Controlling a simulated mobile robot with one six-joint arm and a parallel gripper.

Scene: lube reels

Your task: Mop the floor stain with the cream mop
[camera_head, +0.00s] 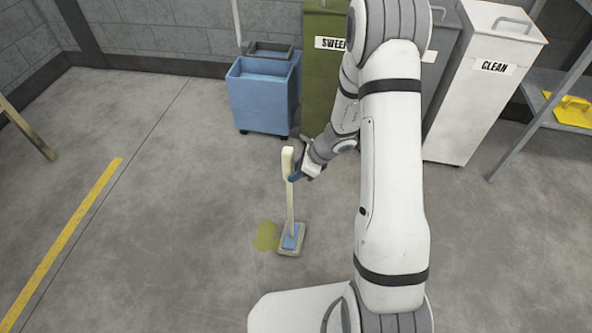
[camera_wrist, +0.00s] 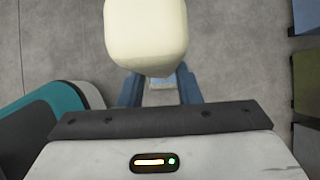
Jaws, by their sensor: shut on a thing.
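The cream mop (camera_head: 291,205) stands nearly upright on the floor, with a cream handle and a blue and beige head (camera_head: 291,239). My gripper (camera_head: 296,174) is shut on its handle near the top. In the wrist view the cream handle top (camera_wrist: 146,35) fills the upper middle, and my gripper's blue fingers (camera_wrist: 160,92) show on both sides below it. The yellow-green floor stain (camera_head: 265,236) lies just left of the mop head. The head is at the stain's right edge; I cannot tell how much of the stain it covers.
A blue bucket cart (camera_head: 258,100) stands at the back, beside a green bin (camera_head: 323,75) marked "SWEEP" and a white bin (camera_head: 480,85) marked "CLEAN". A shelf with a yellow item (camera_head: 574,111) is at right.

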